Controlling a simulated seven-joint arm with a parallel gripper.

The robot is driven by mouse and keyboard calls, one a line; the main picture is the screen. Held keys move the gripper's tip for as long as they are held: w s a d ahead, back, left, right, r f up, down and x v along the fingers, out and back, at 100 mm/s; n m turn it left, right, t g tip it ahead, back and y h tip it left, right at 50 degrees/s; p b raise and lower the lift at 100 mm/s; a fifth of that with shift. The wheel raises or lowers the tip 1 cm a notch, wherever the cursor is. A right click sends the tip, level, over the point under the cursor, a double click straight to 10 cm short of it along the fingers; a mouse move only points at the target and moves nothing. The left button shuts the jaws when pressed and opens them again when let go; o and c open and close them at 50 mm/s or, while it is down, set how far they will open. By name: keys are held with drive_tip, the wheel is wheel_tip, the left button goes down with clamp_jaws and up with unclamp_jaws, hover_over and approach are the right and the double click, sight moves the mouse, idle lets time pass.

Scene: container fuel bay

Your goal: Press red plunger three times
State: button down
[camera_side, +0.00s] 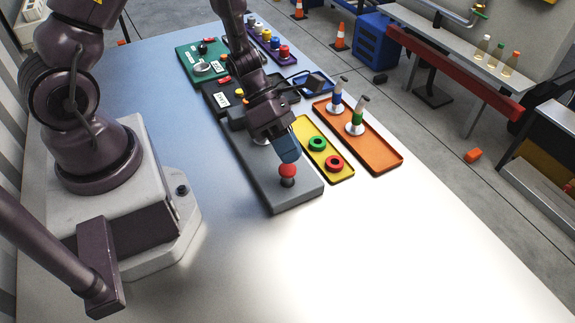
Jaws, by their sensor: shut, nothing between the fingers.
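The red plunger (287,170) has a round red knob on a short dark stem. It stands upright near the front end of a grey base plate (297,200) on the table. My gripper (288,157) is shut and empty, with bluish fingers pointing down. Its fingertips are directly above the red knob, very close to it. I cannot tell whether they touch it. My gripper and wrist hide part of the grey plate behind the plunger.
A yellow tray (341,178) with green and red rings lies right of the grey plate. Beyond it is an orange tray (386,158) with two upright capped items. A green panel (187,62) and a purple rack (262,47) stand further back. The table front is clear.

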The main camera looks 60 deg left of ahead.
sight(287, 167)
drive_tip(key=shift+r, duration=2.5)
drive_tip(key=shift+m, duration=0.3)
drive_tip(key=shift+s+m, duration=0.2)
drive_tip(key=shift+m, duration=0.3)
drive_tip(key=s+a+r+m+t+y, duration=0.1)
drive_tip(key=s+a+r+m+y, duration=0.2)
drive_tip(key=r+m, duration=0.7)
drive_tip(key=s+a+r+m+t+y, duration=0.2)
drive_tip(key=s+r+m+y, duration=0.4)
drive_tip(key=r+m, duration=0.5)
drive_tip(key=a+m, duration=0.1)
drive_tip(key=m, duration=0.5)
drive_tip(key=shift+s+m+t, duration=0.25)
drive_tip(key=shift+m+t, duration=0.05)
drive_tip(key=shift+m, duration=0.1)
